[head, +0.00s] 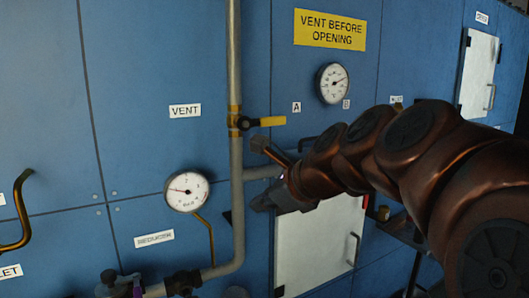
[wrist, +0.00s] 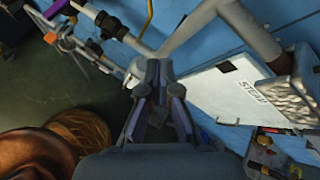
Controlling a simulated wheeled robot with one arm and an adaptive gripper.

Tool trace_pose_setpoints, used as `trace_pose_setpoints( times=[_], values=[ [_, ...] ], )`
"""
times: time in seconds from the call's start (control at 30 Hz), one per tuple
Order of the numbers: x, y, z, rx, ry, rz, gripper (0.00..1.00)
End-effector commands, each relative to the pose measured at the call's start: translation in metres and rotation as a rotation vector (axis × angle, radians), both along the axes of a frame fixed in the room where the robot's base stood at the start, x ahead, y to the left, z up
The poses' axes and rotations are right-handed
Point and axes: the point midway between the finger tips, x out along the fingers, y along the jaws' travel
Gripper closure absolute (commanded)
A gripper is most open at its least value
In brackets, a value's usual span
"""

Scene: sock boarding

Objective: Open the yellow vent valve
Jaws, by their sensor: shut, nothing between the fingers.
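The yellow vent valve handle (head: 272,121) sits on the upright grey pipe (head: 237,70) in the head view, beside the VENT label. It lies level and points right, across the pipe. My gripper is to the right of the pipe and below the handle in the head view, apart from the handle. In the wrist view my gripper (wrist: 159,68) has its fingertips together with nothing held. I cannot make out the yellow handle in the wrist view.
A white-faced gauge (head: 187,190) is left of the pipe, and another gauge (head: 331,83) is at upper right under the yellow sign (head: 330,30). A white STEAM door (wrist: 225,85) and a side pipe (wrist: 190,28) lie near my gripper. A bent brass handle (head: 22,210) is at far left.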

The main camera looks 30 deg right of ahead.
Motion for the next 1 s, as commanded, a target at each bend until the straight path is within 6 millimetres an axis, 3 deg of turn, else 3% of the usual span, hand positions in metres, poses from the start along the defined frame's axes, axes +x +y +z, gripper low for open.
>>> trace_pose_setpoints(
  times=[0.03,0.2,0.4,0.8,1.0],
  values=[
    [0.000,-0.019,0.019,0.077,-0.048,-0.100,1.00],
    [-0.008,-0.064,0.075,0.308,-0.188,-0.342,1.00],
    [-0.017,-0.087,0.105,0.448,-0.270,-0.457,1.00],
    [-0.017,-0.088,0.108,0.463,-0.279,-0.467,1.00],
    [-0.004,-0.089,0.103,0.463,-0.276,-0.465,1.00]
  ],
)
